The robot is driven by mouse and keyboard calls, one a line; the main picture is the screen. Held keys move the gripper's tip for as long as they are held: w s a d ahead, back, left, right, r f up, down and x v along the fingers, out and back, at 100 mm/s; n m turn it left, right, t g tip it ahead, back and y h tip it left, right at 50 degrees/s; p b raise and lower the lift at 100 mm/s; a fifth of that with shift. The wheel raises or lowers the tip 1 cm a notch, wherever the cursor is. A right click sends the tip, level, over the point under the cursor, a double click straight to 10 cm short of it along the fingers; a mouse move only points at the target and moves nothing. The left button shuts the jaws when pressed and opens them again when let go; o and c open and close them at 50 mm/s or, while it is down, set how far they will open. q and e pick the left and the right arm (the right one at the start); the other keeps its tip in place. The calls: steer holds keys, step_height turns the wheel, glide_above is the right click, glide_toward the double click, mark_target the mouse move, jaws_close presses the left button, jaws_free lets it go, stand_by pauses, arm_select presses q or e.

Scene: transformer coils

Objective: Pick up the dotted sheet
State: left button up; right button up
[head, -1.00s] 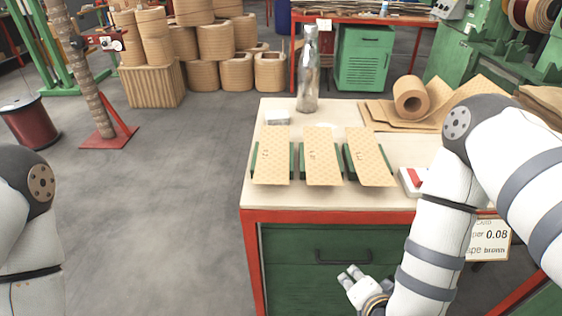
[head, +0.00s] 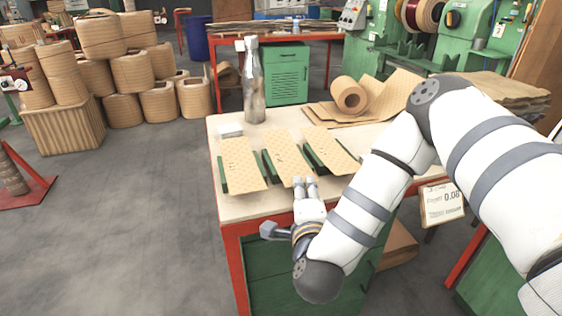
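Three tan patterned sheets lie side by side on green supports on the table: a left sheet (head: 243,164), a middle sheet (head: 285,157) and a right sheet (head: 331,149). All carry a fine pattern and small marks; I cannot tell which one is the dotted sheet. My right gripper (head: 305,183) is over the table's front part, at the near end of the middle sheet, its fingers pointing away from me. The fingers lie close together with nothing visible between them; whether they touch the sheet is unclear. My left gripper is out of view.
The table (head: 232,210) has a pale top and red edge. A brown paper roll (head: 349,96) lies on loose sheets at the back right. A sign (head: 441,203) stands at right.

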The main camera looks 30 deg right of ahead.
steer(key=x, duration=0.3)
steer(key=r+x, duration=0.1)
steer(key=x, duration=0.1)
steer(key=shift+w, duration=0.45)
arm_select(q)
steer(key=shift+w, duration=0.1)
arm_select(e)
jaws_close()
